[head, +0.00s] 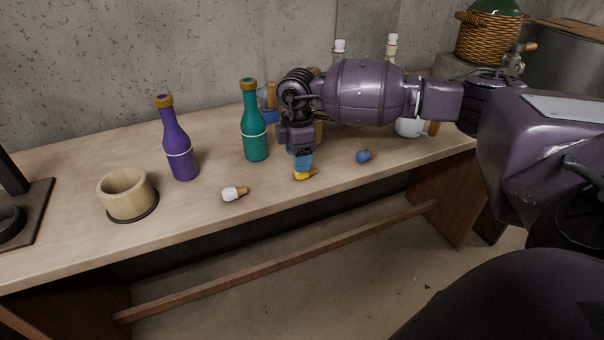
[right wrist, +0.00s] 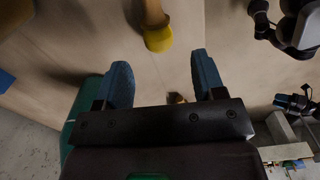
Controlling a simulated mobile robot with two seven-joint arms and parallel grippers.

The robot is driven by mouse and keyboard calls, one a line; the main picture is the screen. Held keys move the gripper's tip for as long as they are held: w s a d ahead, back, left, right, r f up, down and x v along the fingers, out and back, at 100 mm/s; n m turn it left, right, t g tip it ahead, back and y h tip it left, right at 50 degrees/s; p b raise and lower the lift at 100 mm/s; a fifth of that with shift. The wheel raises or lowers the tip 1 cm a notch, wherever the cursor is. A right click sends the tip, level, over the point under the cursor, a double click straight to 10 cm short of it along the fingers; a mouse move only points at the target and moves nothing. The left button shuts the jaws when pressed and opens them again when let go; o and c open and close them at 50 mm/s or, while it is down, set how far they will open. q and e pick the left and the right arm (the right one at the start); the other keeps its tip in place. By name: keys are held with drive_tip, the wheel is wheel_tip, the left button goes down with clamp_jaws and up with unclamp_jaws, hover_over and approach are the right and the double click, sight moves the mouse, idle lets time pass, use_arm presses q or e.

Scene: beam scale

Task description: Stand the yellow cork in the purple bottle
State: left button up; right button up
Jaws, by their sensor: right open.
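The yellow cork (head: 299,176) lies on the bench under my right gripper (head: 300,161); its tan end points right. In the right wrist view the yellow cork (right wrist: 158,40) shows just beyond the fingertips, roughly between their lines. My right gripper (right wrist: 161,58) is open, with nothing between its blue fingers; I cannot tell whether they touch the cork. The purple bottle (head: 178,146) stands upright to the left on the bench, with a white band and a tan-gold mouth. My left gripper is not in view.
A teal bottle (head: 254,134) stands between the purple bottle and my right gripper. A white cork (head: 234,193) and a blue cork (head: 364,157) lie on the bench (head: 215,215). A wooden cup (head: 128,197) stands left of the purple bottle. Other bottles are partly hidden behind my right arm.

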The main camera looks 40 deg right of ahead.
drive_tip(key=shift+f, duration=0.6)
wheel_tip(320, 180, down, 4)
drive_tip(key=shift+b, duration=0.6)
drive_tip(key=shift+r, duration=0.1)
drive_tip(key=shift+c, duration=0.5)
drive_tip(key=c, duration=0.9)
drive_tip(key=shift+r, duration=0.1)
